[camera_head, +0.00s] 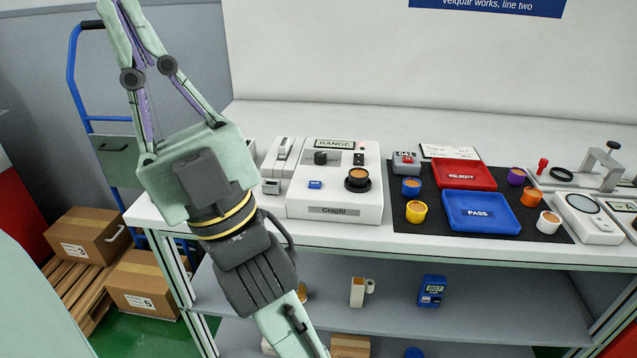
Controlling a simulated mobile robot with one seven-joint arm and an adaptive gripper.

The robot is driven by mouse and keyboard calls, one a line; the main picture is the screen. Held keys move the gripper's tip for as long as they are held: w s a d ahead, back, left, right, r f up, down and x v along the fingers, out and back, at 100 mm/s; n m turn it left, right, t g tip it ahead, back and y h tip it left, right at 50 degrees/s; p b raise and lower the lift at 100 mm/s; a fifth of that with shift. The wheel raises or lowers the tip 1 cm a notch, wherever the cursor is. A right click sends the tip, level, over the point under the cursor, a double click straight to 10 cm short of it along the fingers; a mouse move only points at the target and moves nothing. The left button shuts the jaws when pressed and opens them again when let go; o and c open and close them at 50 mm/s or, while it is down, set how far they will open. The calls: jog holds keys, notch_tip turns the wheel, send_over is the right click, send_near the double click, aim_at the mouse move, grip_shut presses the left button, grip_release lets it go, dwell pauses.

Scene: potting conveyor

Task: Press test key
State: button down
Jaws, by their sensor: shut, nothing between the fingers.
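A white tester marked Cragfil (345,211) stands on the bench. On its top are a small blue key (315,184) with a pale mark, a black knob (321,157), a RANGE label and a black round socket holding an orange-topped piece (358,176). The key's lettering is too small to read, so I cannot confirm it is the test key. My gripper (119,4) is raised at the upper left, well apart from the tester, its fingers pointing up. Its fingertips reach the picture's top edge. It is shut and empty.
A dark mat (470,245) holds a red REJECT tray (464,163), a blue PASS tray (480,228) and several coloured cups. A blue trolley frame (72,80) and cardboard boxes (88,236) are at the left.

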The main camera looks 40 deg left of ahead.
jog(key=w+a+f+m+t+h+p, duration=0.35)
jog(key=w+a+m+t+h, duration=0.35)
jog(key=w+a+t, duration=0.8)
jog(key=g+h+p, duration=0.1)
jog(key=h, duration=1.4)
send_over(312, 185)
notch_tip(312, 185, down, 15)
jog(key=shift+f, duration=0.2)
notch_tip(312, 185, down, 7)
jog(key=b, duration=0.6)
jog(key=shift+f+b, duration=0.4)
jog(key=shift+f, duration=0.5)
